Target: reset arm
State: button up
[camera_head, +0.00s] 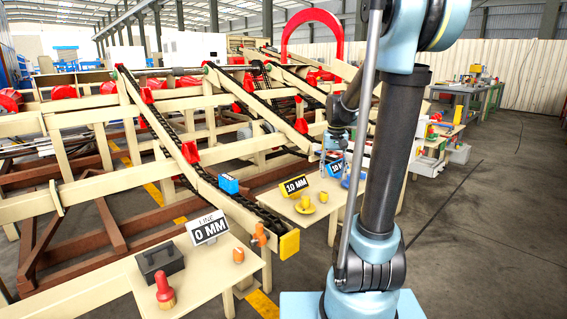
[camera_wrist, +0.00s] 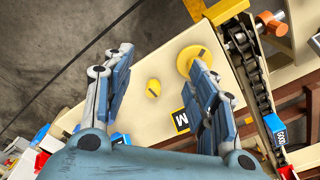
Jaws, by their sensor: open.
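My arm crosses the right half of the head view. My gripper (camera_head: 337,143) is small there, partly hidden by my arm, and hangs above the table with the "10 MM" sign (camera_head: 294,186). In the wrist view my gripper (camera_wrist: 162,60) has its two fingers spread wide apart with nothing between them. Below it lies a pale tabletop (camera_wrist: 150,118) with a small yellow piece (camera_wrist: 153,87) and a round yellow object (camera_wrist: 187,55), partly covered by the right finger.
A chain conveyor (camera_head: 185,150) slopes down beside the tables, with a blue block (camera_head: 229,184) on it. The near table (camera_head: 205,275) bears a "0 MM" sign (camera_head: 207,227), a dark toolbox (camera_head: 160,262) and a red brush-like object (camera_head: 165,291). Open floor (camera_head: 490,220) lies right.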

jog(key=s+f, duration=0.4)
jog(key=s, duration=0.9)
jog(key=s+f+n+t, duration=0.1)
jog(key=s+f, duration=0.4)
jog(key=s, duration=0.9)
